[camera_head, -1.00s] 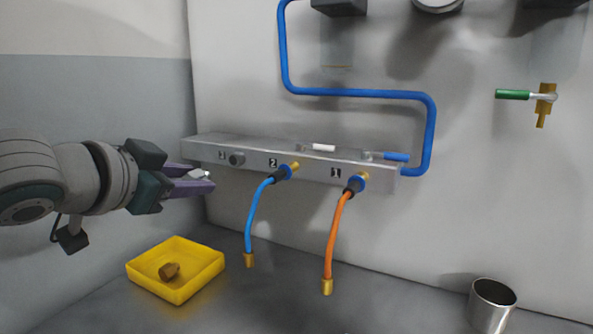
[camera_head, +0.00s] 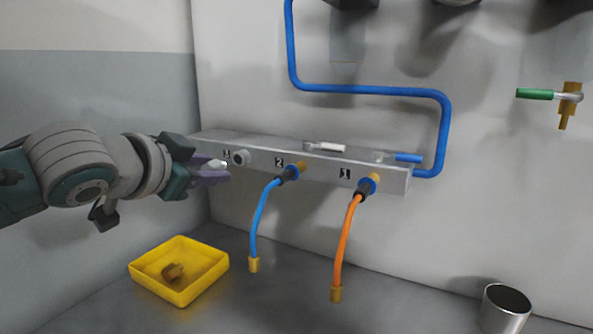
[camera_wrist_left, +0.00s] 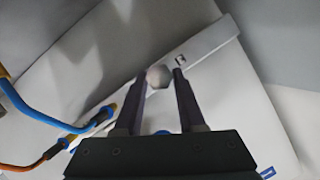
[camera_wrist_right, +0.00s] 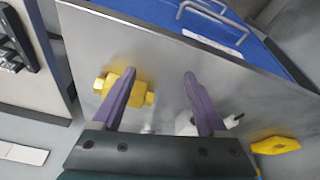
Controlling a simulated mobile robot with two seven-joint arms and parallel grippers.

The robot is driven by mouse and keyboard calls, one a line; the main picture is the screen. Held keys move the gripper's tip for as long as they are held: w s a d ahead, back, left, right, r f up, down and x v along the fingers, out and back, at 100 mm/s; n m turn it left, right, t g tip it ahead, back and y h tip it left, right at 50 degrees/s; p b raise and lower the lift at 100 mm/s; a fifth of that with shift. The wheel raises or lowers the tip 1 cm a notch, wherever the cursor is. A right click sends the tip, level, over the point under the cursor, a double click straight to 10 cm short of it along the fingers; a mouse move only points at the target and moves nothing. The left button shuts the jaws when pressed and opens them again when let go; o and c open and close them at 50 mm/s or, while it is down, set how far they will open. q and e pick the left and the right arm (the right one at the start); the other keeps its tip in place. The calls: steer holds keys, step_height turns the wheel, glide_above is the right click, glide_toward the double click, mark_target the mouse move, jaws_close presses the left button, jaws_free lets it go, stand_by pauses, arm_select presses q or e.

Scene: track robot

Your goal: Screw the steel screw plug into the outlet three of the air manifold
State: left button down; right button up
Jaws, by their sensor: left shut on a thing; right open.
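The air manifold (camera_head: 300,155) is a grey metal bar on the wall. Outlet three (camera_head: 240,157) is a grey round port at its left end, with no hose. Outlets two (camera_head: 298,168) and one (camera_head: 374,182) carry a blue and an orange hose. My left gripper (camera_head: 222,171) is shut on the steel screw plug (camera_head: 217,164), just left of outlet three; a gap shows between them in the head view. The plug's light hex end (camera_wrist_left: 158,77) shows between the fingers in the left wrist view. My right gripper (camera_wrist_right: 158,80) is open and empty, seen only in the right wrist view.
A blue pipe (camera_head: 370,90) runs above the manifold.

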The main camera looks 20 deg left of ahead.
arm_select(q)
steer(key=shift+w+d, duration=0.1)
steer(key=shift+w, duration=1.1)
arm_select(e)
steer(key=shift+a+f, duration=0.1)
steer(key=shift+f, duration=0.25)
arm_select(q)
steer(key=shift+p, duration=0.6)
arm_select(e)
steer(key=shift+r, duration=0.8)
arm_select(q)
steer(key=shift+w+d+b, duration=0.1)
steer(key=shift+w+b, duration=0.4)
steer(key=shift+w, duration=0.55)
arm_select(e)
steer(key=shift+f, duration=0.5)
arm_select(q)
steer(key=shift+c, duration=2.1)
jaws_free()
steer(key=v, duration=0.9)
steer(key=shift+s+r+p, duration=0.15)
steer(key=shift+s+p, duration=0.15)
steer(key=shift+s, duration=0.1)
arm_select(e)
steer(key=shift+r, duration=0.3)
